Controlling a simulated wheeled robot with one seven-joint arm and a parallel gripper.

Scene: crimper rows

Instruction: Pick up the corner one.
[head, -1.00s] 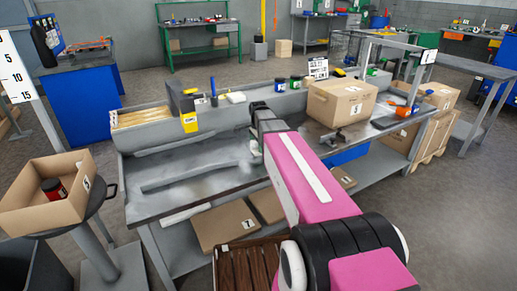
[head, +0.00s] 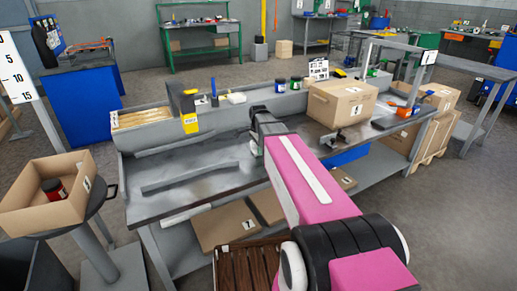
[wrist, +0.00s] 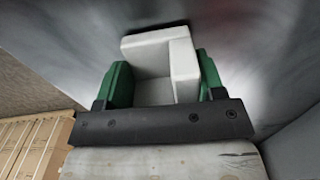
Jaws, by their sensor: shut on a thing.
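In the wrist view, a pale grey corner piece (wrist: 160,48), L-shaped with two walls meeting at a right angle, sits between the green fingers of my gripper (wrist: 163,80). The fingers are shut on its two sides. The dark grey bench top (wrist: 60,40) lies behind it; I cannot tell whether the piece touches it. In the head view, my pink arm covers most of the gripper, and the piece cannot be made out clearly there.
Two long grey strips lie on the bench, a near one (head: 190,178) and a far one (head: 175,145). A yellow-and-black tool (head: 189,118) stands at the back ledge. A cardboard box (head: 342,102) stands right of my arm. An open box (head: 45,205) with a red jar is at far left.

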